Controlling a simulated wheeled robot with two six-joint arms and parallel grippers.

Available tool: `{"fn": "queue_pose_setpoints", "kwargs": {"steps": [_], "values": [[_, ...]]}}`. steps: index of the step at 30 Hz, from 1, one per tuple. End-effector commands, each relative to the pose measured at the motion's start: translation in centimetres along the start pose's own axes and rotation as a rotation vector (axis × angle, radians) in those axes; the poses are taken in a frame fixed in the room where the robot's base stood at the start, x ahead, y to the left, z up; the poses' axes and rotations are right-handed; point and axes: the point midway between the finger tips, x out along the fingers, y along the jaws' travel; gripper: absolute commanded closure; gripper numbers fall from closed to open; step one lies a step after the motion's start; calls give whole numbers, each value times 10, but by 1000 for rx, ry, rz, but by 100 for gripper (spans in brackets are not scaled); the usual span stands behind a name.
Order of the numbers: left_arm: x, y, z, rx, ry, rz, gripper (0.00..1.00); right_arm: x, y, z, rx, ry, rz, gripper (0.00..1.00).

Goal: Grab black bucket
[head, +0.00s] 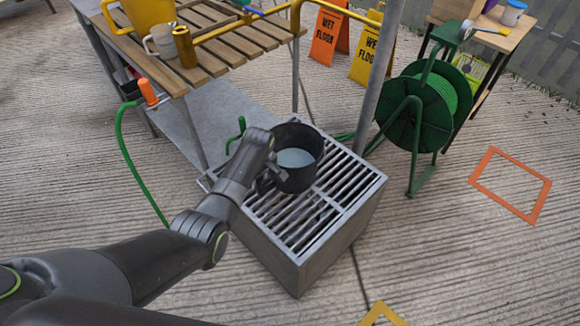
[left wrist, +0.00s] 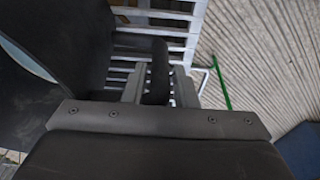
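The black bucket (head: 309,171) stands upright on the metal grate, with pale blue liquid or a pale blue bottom inside. In the left wrist view its dark wall (left wrist: 75,55) fills the left side. My left gripper (head: 266,181) is at the bucket's near left side. In the left wrist view the fingers of my left gripper (left wrist: 158,88) are apart, with a dark upright piece (left wrist: 158,65), seemingly the bucket's handle, between them. A firm grip on it does not show. My right gripper is not in view.
The grated metal box (head: 322,212) carries the bucket. A slatted wooden table (head: 215,50) with a yellow can and mugs stands behind left. A green hose reel (head: 425,110) and wet floor signs (head: 328,35) stand behind right. A metal post rises just behind the grate.

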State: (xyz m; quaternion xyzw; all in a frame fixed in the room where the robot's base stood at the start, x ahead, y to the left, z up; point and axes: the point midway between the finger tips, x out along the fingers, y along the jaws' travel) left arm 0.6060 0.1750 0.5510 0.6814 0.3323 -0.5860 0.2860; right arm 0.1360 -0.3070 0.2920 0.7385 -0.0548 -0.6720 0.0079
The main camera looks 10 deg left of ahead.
Motion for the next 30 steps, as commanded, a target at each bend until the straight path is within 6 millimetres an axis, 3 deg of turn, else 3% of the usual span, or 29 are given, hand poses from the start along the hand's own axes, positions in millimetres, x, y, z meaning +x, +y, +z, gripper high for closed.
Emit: {"fn": "queue_pose_setpoints", "kwargs": {"steps": [1, 6, 30], "values": [[0, 0, 0, 0, 0, 0, 82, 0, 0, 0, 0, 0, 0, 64], [0, 0, 0, 0, 0, 0, 100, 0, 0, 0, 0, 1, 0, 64], [0, 0, 0, 0, -1, -1, 100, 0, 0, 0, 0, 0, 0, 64]]}}
